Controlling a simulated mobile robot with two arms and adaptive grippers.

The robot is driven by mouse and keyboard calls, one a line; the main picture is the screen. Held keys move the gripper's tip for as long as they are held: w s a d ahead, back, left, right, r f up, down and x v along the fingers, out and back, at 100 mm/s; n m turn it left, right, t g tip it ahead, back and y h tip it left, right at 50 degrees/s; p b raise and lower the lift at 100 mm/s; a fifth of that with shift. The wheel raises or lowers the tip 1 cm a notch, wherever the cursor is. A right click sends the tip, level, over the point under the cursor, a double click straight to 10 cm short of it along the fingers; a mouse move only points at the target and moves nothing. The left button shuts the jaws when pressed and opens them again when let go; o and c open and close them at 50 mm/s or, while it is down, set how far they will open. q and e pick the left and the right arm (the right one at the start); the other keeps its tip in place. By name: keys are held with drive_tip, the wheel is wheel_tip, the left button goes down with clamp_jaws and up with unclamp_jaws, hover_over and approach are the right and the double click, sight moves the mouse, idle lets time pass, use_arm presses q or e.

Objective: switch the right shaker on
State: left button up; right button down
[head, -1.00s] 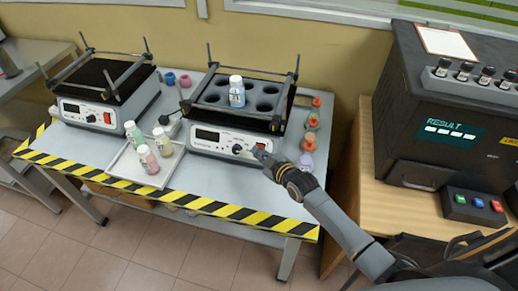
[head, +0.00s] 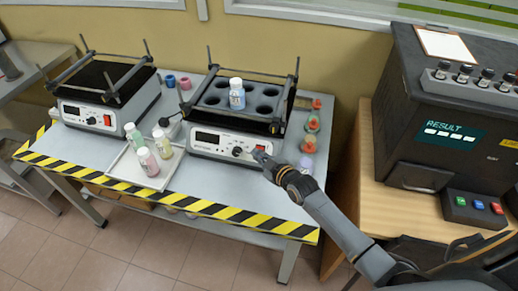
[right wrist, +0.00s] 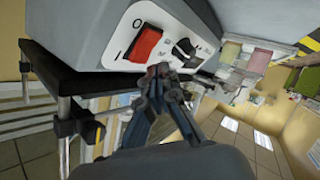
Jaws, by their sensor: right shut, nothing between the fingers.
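The right shaker (head: 210,151) stands on the lab table, with one blue-labelled bottle (head: 237,97) in its dark rack. Its front panel has a dark display (head: 207,137), a black knob and a red switch. In the right wrist view the red rocker switch (right wrist: 146,42) sits beside the black knob (right wrist: 185,48). My right gripper (head: 262,156) is shut and empty, at the right end of the panel, close by the switch. Its fingertips also show in the right wrist view (right wrist: 160,72), just below the switch; I cannot tell whether they touch the panel. My left gripper is out of view.
The left shaker (head: 82,115) stands at the far left of the table. A tray (head: 125,168) with three bottles lies between the shakers. Several orange-capped flasks (head: 311,123) line the table's right side. The black analyser (head: 445,100) stands on a wooden desk at right.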

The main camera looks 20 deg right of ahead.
drive_tip(key=shift+w+d, duration=0.1)
drive_tip(key=shift+w, duration=0.05)
drive_tip(key=shift+w+d+f, duration=0.15)
drive_tip(key=shift+w, duration=0.1)
